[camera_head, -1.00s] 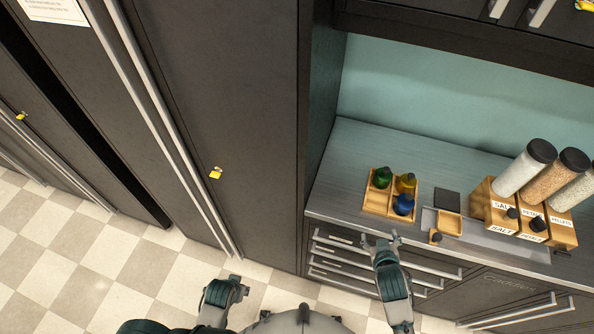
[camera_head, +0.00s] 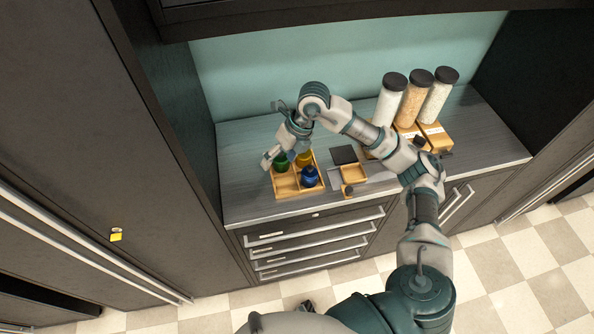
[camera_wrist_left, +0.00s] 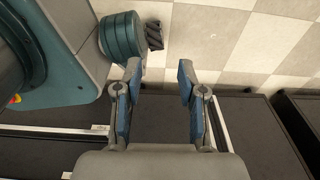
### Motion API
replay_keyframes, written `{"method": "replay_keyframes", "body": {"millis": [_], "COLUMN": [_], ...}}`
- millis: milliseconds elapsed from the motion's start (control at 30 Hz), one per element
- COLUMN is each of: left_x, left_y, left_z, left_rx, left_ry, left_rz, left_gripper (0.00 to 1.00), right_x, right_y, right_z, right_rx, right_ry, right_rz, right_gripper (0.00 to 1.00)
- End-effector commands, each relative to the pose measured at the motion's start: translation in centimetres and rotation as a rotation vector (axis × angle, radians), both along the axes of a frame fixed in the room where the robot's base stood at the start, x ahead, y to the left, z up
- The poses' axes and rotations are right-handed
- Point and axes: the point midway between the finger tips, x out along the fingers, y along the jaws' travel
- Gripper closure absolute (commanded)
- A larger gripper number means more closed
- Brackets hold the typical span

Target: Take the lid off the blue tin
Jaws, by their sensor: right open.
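A small blue container (camera_head: 310,176) with a dark top stands upright in the front right compartment of a wooden tray (camera_head: 287,193) on the counter. Behind it are a yellow container (camera_head: 304,158) and a green one (camera_head: 281,165). My right gripper (camera_head: 284,156) is open above the tray's back left, over the green container, pointing down. It partly hides the green and yellow containers. It is apart from the blue one, whose top is uncovered. My left gripper (camera_wrist_left: 157,85) is open and empty in the left wrist view, low over the floor, away from the counter.
A dark square pad (camera_head: 344,154) and a small wooden tray (camera_head: 354,174) lie right of the containers. A small dark-topped item (camera_head: 347,190) is near the counter edge. Tall jars (camera_head: 391,98) stand behind my right arm. The counter's left part (camera_head: 238,165) is clear.

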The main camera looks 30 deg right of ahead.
Motion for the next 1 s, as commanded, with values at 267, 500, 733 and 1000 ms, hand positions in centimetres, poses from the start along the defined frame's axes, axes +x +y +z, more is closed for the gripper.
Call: {"method": "replay_keyframes", "body": {"millis": [267,500,733,1000], "left_x": [-3.7,-3.9,-3.8,-3.7], "left_y": [0.9,1.0,0.8,0.8], "left_z": [-1.6,-2.1,-1.3,-1.0], "left_rx": [0.003,0.001,0.004,0.003], "left_ry": [0.02,0.021,0.02,0.021], "left_rz": [-0.006,-0.006,-0.006,-0.005], "left_gripper": [0.6,0.6,0.6,0.6], "right_x": [0.6,1.0,1.6,1.9], "right_y": [-10.4,-10.5,-10.9,-10.9], "right_z": [2.9,-1.9,-6.7,-9.2], "right_rx": [-0.376,-0.388,-0.386,-0.384], "right_ry": [0.032,0.041,0.038,0.037], "right_rz": [-0.225,-0.23,-0.231,-0.229], "right_gripper": [0.18,0.18,0.18,0.18]}}
